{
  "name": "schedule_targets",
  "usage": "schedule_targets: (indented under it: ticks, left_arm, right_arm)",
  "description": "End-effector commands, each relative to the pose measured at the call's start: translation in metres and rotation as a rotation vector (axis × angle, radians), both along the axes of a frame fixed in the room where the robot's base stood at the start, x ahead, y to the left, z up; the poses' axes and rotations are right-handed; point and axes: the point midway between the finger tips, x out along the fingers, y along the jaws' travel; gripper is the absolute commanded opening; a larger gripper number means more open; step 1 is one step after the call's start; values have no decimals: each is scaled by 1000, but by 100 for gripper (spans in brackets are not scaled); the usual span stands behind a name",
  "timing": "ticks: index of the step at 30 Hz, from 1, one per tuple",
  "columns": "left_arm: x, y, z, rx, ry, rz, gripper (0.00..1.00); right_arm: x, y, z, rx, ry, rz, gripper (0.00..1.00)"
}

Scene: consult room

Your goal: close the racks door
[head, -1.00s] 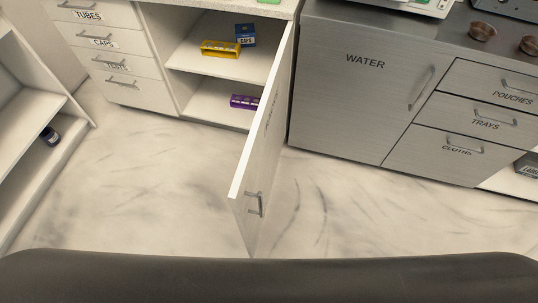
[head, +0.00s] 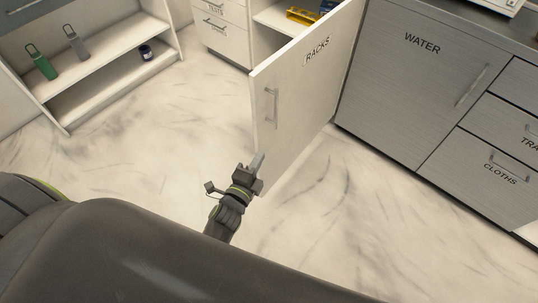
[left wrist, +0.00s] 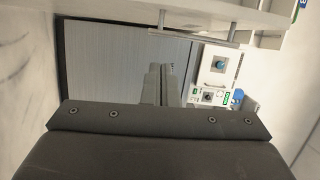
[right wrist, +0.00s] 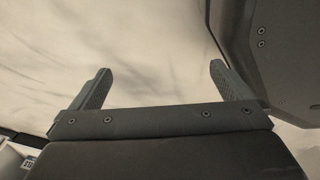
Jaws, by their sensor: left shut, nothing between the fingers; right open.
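The white racks door (head: 300,95) stands open in the head view, swung out from its cabinet, with its lettered face and bar handle (head: 271,107) showing. My left gripper (head: 259,161) is shut and empty, low by the door's free lower edge; I cannot tell whether it touches. The left wrist view shows its closed fingers (left wrist: 160,84), with a pale panel and bar handle along the top. My right gripper (right wrist: 160,80) is open and empty above pale floor in the right wrist view; it does not show in the head view.
The grey water cabinet (head: 420,85) stands right of the door, with drawers (head: 490,170) beyond it. White drawers (head: 222,32) are behind the door to the left. A low shelf (head: 110,75) with bottles stands at the far left. Marbled floor (head: 130,130) between is clear.

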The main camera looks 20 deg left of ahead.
Motion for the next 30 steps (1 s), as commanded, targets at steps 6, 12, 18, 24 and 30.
schedule_targets:
  ticks: [6, 12, 18, 24, 30]
  left_arm:
    - [13, -3, 16, 53, -49, -10, 0]
    - [47, -6, 14, 50, -48, -10, 0]
    - [87, -8, 13, 49, -47, -10, 0]
    - [109, 8, 15, 53, -43, -8, 0]
    - [114, 26, 15, 48, -42, -8, 0]
  right_arm:
    - [19, 10, -3, 12, -29, 1, 100]
    - [34, 22, -8, 26, -46, -1, 100]
    - [38, 18, -16, 23, -40, -1, 100]
    - [30, 11, -13, 13, -25, -3, 100]
    - [29, 6, -12, 7, -27, -1, 100]
